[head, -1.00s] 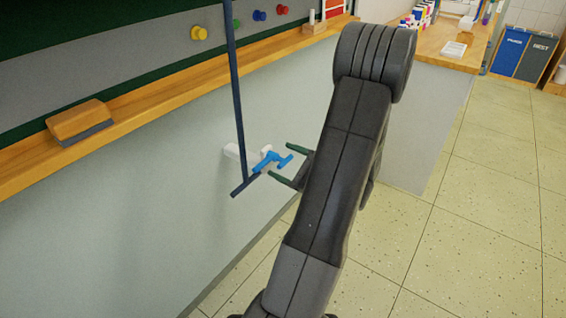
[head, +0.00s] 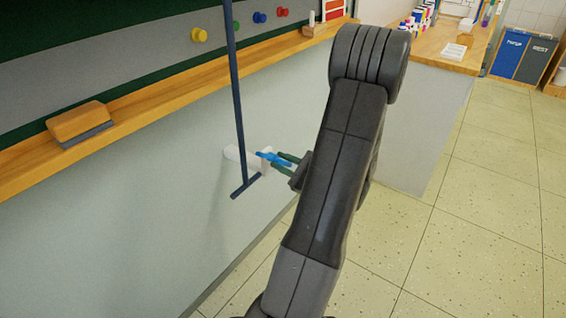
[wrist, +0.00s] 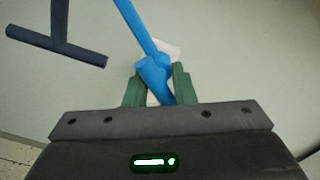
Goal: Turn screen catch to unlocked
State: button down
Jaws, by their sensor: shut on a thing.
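The screen catch is a blue handle (head: 272,159) on a white mount (head: 236,155) fixed to the grey panel below the ledge. In the wrist view the blue handle (wrist: 152,72) has a long bar running up and to the left, and a thicker stub between the green fingers. My gripper (head: 287,163) reaches the catch from the right. In the wrist view my gripper (wrist: 158,88) is shut on the blue handle, one finger on each side. Part of the white mount is hidden behind the handle and fingers.
A dark blue T-shaped bar (head: 240,110) hangs just left of the catch, close to it. A wooden ledge (head: 170,98) with an eraser (head: 80,123) runs above. A wooden-topped counter (head: 440,54) stands at the right. The tiled floor (head: 490,190) on the right is clear.

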jog(key=shift+r+m+p, duration=0.1)
jog(key=shift+m+p, duration=0.2)
jog(key=shift+p, duration=0.15)
jog(key=shift+r+m+p, duration=0.1)
jog(key=shift+m+p, duration=0.8)
jog(key=shift+p, duration=0.25)
jog(key=m+p, duration=0.4)
jog(key=shift+p, duration=0.3)
jog(key=m+p, duration=0.4)
jog(key=m, duration=0.1)
jog(key=c, duration=2.2)
grip_release()
jog(key=m+p, duration=0.3)
jog(key=m, duration=0.1)
jog(key=c, duration=1.9)
grip_release()
jog(key=shift+s+a+m+p, duration=0.15)
jog(key=shift+m+p, duration=0.55)
jog(key=shift+m, duration=0.6)
jog(key=shift+c, duration=0.2)
jog(key=shift+o, duration=0.3)
